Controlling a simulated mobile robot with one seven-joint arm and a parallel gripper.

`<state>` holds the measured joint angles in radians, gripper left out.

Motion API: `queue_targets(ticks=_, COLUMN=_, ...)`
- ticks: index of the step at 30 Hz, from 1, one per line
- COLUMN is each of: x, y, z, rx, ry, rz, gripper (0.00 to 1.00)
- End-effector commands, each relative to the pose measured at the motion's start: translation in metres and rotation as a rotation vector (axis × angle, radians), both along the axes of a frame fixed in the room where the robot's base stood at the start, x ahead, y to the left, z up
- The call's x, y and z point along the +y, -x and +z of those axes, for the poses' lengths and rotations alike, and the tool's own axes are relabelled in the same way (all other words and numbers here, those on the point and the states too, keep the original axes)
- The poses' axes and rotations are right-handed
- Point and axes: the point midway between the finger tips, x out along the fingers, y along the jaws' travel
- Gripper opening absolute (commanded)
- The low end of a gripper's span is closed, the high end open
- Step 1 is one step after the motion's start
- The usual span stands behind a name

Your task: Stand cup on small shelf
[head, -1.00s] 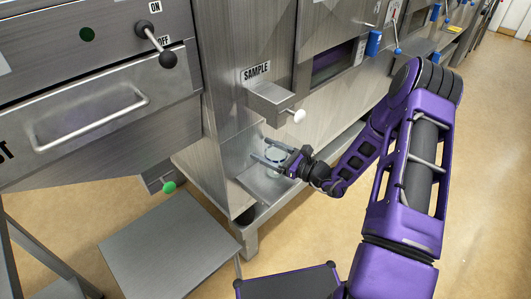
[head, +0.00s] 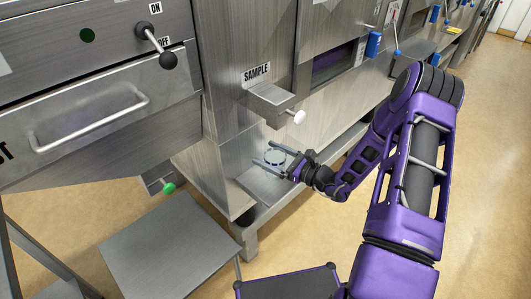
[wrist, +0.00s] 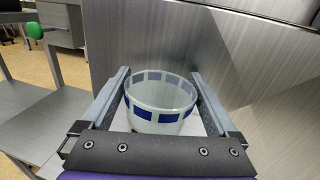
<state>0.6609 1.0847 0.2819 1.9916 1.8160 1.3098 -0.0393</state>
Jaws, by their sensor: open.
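The cup (wrist: 160,100) is clear, with a band of blue squares. It stands upright between my fingers in the wrist view, with a gap visible at the sides. In the head view the cup (head: 274,157) shows as a small ring on the small metal shelf (head: 262,187), low on the machine's front. My gripper (head: 262,153) is open around the cup and reaches in from the right; its fingers also show in the wrist view (wrist: 160,73). The cup's base is partly hidden behind my gripper's body.
A sample tray with a white knob (head: 298,117) juts out above the shelf. The machine's wall stands close behind the cup. A grey metal platform (head: 165,240) and a green knob (head: 168,187) lie to the left. Open floor is at the right.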

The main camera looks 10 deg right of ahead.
Motion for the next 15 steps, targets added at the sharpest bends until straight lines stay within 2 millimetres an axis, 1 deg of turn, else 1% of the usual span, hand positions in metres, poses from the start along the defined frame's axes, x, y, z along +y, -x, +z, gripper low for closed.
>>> queue_targets(ticks=1, x=-0.009, y=0.007, z=0.000, rx=0.002, ry=0.001, rz=-0.005, gripper=0.94)
queue_targets(ticks=3, x=-0.020, y=0.018, z=0.000, rx=0.001, ry=0.000, rz=-0.007, gripper=0.94)
queue_targets(ticks=9, x=-0.050, y=0.049, z=0.000, rx=0.001, ry=0.000, rz=-0.005, gripper=0.94)
queue_targets(ticks=15, x=-0.070, y=0.069, z=0.000, rx=0.001, ry=0.000, rz=-0.003, gripper=0.94)
